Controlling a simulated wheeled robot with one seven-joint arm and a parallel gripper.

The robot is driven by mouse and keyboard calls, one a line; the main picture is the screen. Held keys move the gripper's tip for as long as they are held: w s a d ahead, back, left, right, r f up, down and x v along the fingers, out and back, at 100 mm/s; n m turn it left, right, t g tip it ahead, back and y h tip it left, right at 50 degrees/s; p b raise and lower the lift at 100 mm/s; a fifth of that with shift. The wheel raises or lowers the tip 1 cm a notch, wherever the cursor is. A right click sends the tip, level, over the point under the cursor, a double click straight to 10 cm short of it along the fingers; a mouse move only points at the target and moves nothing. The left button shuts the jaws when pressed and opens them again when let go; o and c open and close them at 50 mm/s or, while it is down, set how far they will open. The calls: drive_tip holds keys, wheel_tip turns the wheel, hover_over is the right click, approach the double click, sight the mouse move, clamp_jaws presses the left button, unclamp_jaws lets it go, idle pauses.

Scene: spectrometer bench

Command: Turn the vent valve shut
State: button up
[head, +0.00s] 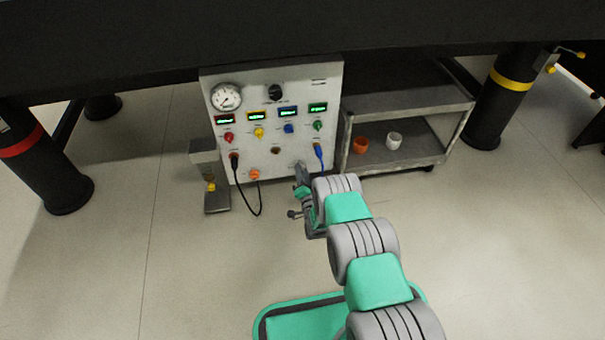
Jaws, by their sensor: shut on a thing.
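The white instrument panel (295,130) stands under the dark bench. My gripper (299,170) reaches its lower front, between the orange knob (254,174) and the blue cable plug (319,153). The gripper is shut on a small part at the panel face, which appears to be the vent valve. The gripper hides most of that part, so its turn angle cannot be told. My arm comes in from the lower right.
A black cable (250,207) loops down left of my gripper. The panel also bears a round gauge (226,97) and several coloured knobs. A grey trolley (420,157) with an orange cup (361,145) and a white cup (394,141) stands to the right.

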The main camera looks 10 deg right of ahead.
clamp_jaws()
drive_tip(key=shift+n, duration=0.4)
drive_tip(key=n, duration=1.6)
drive_tip(key=shift+a, duration=0.15)
idle(0.4)
drive_tip(key=o, duration=0.9)
unclamp_jaws()
drive_tip(key=shift+o, duration=0.2)
